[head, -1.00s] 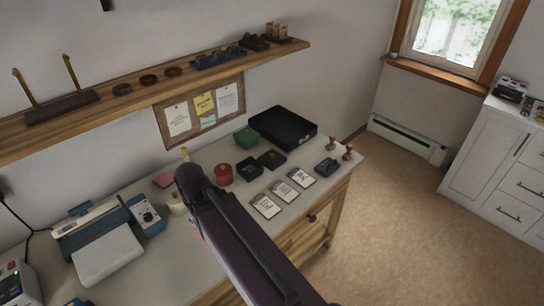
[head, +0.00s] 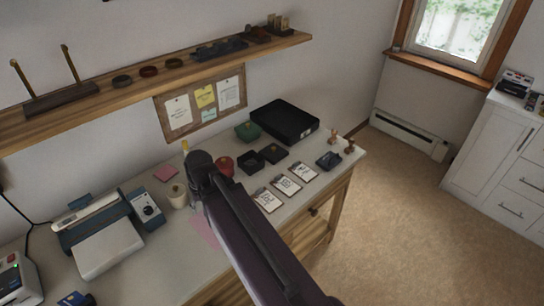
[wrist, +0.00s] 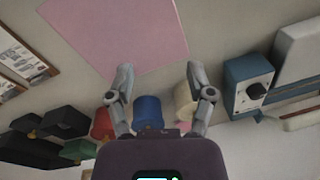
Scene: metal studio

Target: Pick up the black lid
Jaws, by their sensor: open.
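The black lid (head: 273,153), a low square piece with a small knob, lies on the desk right of an open black box (head: 250,163). Dark shapes at the left of the wrist view look like this box (wrist: 65,120) and the lid (wrist: 25,123), partly cut off or overlapped. My gripper (wrist: 160,82) is open and empty, with its fingers spread over the desk beside a pink sheet (wrist: 115,30). The lid is not between the fingers. In the head view my arm hides the gripper.
A red round container (head: 224,165), green box (head: 247,131) and large black case (head: 285,121) stand near the lid. Cards (head: 285,185) lie in front. A blue cup (wrist: 148,112) and cream roll (head: 177,195) are near my arm. A wall shelf (head: 150,85) overhangs the back.

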